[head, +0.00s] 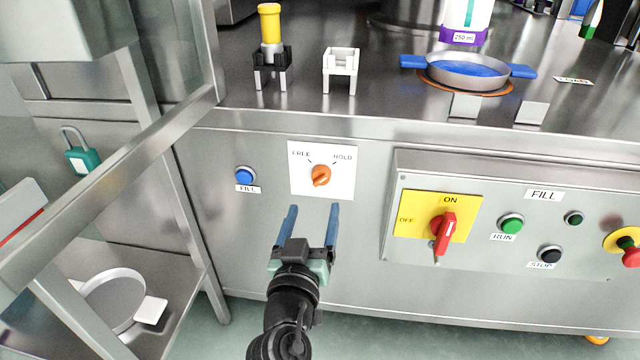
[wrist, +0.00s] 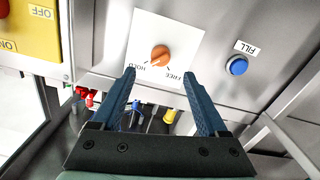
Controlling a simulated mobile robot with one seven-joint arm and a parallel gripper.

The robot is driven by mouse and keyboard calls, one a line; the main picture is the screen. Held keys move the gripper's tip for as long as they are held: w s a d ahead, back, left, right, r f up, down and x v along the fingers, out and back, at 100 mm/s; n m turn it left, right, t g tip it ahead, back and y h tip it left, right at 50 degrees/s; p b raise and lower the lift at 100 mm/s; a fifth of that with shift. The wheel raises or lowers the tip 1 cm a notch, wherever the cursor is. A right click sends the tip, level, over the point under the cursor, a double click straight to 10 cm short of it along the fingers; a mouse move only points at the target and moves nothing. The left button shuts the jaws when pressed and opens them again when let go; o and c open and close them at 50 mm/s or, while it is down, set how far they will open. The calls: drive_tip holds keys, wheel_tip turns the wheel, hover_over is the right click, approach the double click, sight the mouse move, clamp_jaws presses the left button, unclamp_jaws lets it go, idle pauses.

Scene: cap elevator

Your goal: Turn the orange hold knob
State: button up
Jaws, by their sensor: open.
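The orange hold knob (head: 320,175) sits on a white plate (head: 340,190) marked FREE at the left and HOLD at the right, on the steel cabinet front. Its pointer direction is hard to tell. The knob (wrist: 160,54) also shows upside down in the wrist view, beyond the fingertips. My gripper (head: 312,209) is open and empty, with its blue fingers pointing at the panel just below the plate. In the wrist view the two fingers (wrist: 159,75) stand wide apart. The knob is not between them, and nothing touches it.
A blue FILL button (head: 245,175) is left of the plate. At the right, a control box carries a red ON/OFF switch (head: 444,230), a green RUN button (head: 511,223) and a black STOP button (head: 550,254). A steel frame rail (head: 110,170) crosses the left side.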

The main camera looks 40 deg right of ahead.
sight(320, 184)
drive_tip(key=b+x, duration=0.2)
drive_tip(key=x, duration=0.7)
clamp_jaws()
